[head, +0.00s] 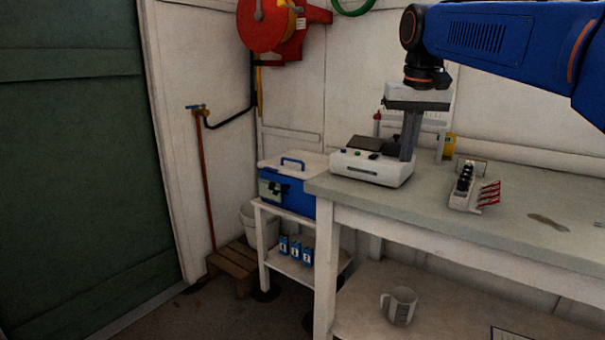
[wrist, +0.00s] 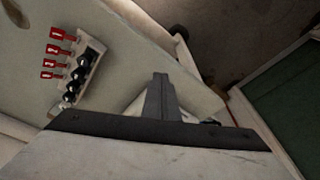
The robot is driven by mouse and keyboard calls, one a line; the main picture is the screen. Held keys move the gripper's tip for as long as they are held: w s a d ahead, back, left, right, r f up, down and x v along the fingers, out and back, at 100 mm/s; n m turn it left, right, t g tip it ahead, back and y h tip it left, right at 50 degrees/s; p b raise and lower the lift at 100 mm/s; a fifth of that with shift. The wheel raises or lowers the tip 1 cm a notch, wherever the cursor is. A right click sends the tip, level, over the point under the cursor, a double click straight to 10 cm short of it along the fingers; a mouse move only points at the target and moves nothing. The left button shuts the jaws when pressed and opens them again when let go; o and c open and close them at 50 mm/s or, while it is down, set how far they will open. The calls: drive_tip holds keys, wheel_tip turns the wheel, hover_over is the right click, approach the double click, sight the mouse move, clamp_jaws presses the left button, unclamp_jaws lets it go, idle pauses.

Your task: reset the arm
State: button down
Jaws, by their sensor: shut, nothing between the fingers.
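My gripper (head: 407,154) hangs from the blue arm that comes in from the upper right. Its body is white with a dark band, and its grey fingers point down, shut and empty. The fingers stand at the right end of a white bench device (head: 367,170) with a dark top part; I cannot tell if they touch it. In the wrist view the shut fingers (wrist: 160,80) stick out past the dark band and hide what lies behind them.
A white rack (head: 461,198) of black-capped vials with red tags stands right of the device on the bench (head: 372,208); the rack also shows in the wrist view (wrist: 91,66). A blue box (head: 290,190) stands left of the bench. A mug (head: 400,306) sits below.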

drive_tip(key=s+d+f+t, duration=0.1)
drive_tip(key=s+d+f, duration=0.1)
drive_tip(key=s+f, duration=1.2)
drive_tip(key=s+d+f+n+t, duration=0.1)
drive_tip(key=s+d+f, duration=0.2)
drive_tip(key=s+f, duration=1.1)
drive_tip(key=shift+s+d+f+t, duration=0.15)
drive_tip(key=shift+f+t, duration=0.15)
drive_tip(key=shift+f, duration=0.45)
